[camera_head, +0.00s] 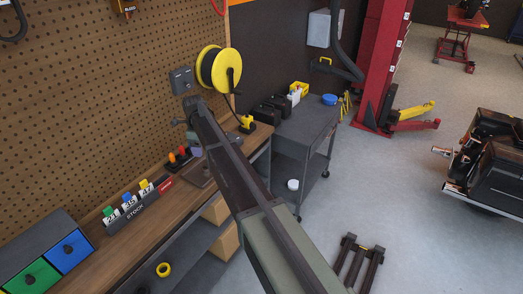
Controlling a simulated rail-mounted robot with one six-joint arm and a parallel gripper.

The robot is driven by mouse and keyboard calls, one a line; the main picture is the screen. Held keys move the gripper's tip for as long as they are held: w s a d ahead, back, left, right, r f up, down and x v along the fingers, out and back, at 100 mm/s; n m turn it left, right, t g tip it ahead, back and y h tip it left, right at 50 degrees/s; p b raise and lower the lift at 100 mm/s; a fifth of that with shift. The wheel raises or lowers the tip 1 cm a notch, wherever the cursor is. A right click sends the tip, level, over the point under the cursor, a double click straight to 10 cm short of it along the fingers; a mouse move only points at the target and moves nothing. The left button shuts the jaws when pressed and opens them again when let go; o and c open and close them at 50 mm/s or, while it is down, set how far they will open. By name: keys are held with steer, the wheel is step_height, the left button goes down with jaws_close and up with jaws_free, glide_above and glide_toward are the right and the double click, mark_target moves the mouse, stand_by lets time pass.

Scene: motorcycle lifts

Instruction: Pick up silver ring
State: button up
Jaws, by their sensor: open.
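I cannot make out a thing that is clearly the silver ring. A small pale, round item (293,184) sits on the lower shelf of the grey cart (305,128); it is too small to tell whether it is a ring or silver. My arm reaches from the bottom middle up and left over the wooden workbench (92,272). Small grey parts show beside the arm's far end, but I cannot make out my gripper's fingers there.
The bench holds blue and green drawers (70,250), a numbered stock rack (135,205) and orange-topped items (180,157). A yellow ring (163,269) lies below the bench top. A red lift post (383,60) stands behind the cart. Grey floor (410,210) is open at right, near a motorcycle (490,155).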

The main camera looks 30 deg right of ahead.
steer(key=b, duration=0.6)
glide_above(205, 166)
steer(key=s, duration=0.1)
steer(key=f, duration=0.5)
steer(key=shift+a+f, duration=0.2)
steer(key=shift+f, duration=0.2)
step_height(205, 166, down, 5)
steer(key=b, duration=0.5)
steer(key=shift+f, duration=0.15)
steer(key=shift+r, duration=0.25)
steer(key=shift+d, duration=0.1)
steer(key=c, duration=1)
steer(key=shift+c, duration=0.2)
step_height(205, 166, up, 20)
steer(key=p, duration=2)
